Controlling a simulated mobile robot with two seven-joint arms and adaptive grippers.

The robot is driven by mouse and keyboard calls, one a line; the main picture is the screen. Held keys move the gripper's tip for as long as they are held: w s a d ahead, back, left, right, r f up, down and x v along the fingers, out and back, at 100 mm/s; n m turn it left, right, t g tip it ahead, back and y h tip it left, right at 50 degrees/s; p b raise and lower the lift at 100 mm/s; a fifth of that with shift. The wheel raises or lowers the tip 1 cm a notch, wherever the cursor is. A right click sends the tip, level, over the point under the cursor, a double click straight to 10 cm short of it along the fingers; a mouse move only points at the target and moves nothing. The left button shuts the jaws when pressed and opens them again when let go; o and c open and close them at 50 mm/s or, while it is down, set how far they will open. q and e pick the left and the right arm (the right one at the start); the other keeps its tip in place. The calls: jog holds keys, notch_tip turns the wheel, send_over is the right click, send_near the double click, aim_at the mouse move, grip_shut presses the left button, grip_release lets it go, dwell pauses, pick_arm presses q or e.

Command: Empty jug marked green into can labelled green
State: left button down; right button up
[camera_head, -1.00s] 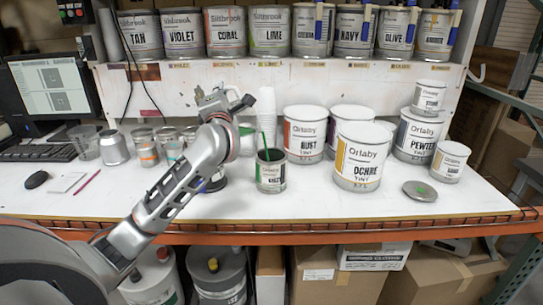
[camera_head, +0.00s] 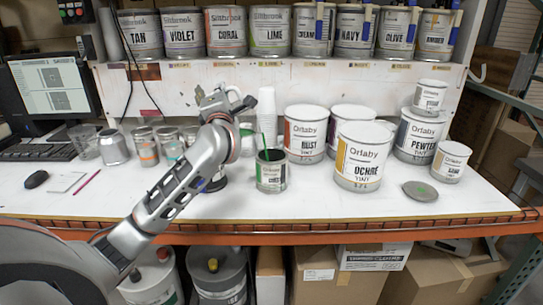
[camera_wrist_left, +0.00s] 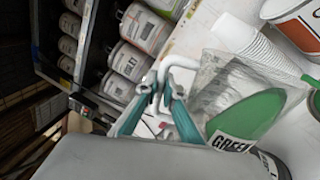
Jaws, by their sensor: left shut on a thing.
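My left gripper (camera_wrist_left: 160,100) is shut on the white handle of a clear jug (camera_wrist_left: 215,80) in the left wrist view. The jug bears a GREEN label (camera_wrist_left: 234,143) and holds green liquid (camera_wrist_left: 246,118). In the head view my left gripper (camera_head: 236,103) is left of and above the open can (camera_head: 271,173). My arm hides most of the jug there. The can has a green-marked label, a dark opening and a green stick (camera_head: 264,139) standing in it. How far the jug is tilted is hard to tell. My right gripper is not in view.
White stacked cups (camera_head: 267,105) stand behind the can. Large tins, including OCHRE (camera_head: 361,160) and RUST (camera_head: 305,135), stand to its right. A loose lid (camera_head: 420,191) lies farther right. Small jars (camera_head: 147,153) stand left of my arm. The bench front is mostly clear.

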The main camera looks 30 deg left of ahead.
pick_arm(q)
jog(key=shift+d+r, duration=0.15)
jog(key=shift+d, duration=0.1)
jog(key=shift+a, duration=0.1)
jog(key=shift+d, duration=0.2)
jog(key=shift+w, duration=0.15)
jog(key=shift+a, duration=0.1)
jog(key=shift+p, duration=0.3)
